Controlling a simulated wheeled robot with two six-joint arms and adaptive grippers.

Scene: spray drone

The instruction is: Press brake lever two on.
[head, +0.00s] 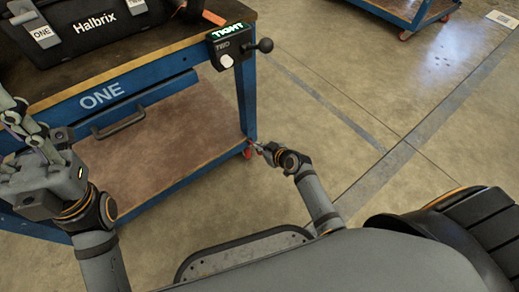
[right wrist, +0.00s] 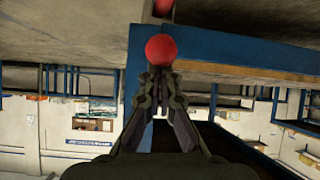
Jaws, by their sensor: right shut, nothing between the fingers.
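A red ball (right wrist: 160,48) sits just beyond the fingertips of my right gripper (right wrist: 160,75) in the right wrist view. I cannot tell whether they touch. The gripper is shut and empty. In the head view my right gripper (head: 258,148) is low, by a red part (head: 247,152) at the foot of the blue bench leg. No label shows there, so I cannot read which lever it is.
The blue bench marked ONE (head: 165,88) has a lower shelf (head: 150,150) and carries a black Halbrix case (head: 90,25). Another blue cart (head: 405,15) stands at the back right. The concrete floor (head: 330,110) right of the bench is clear.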

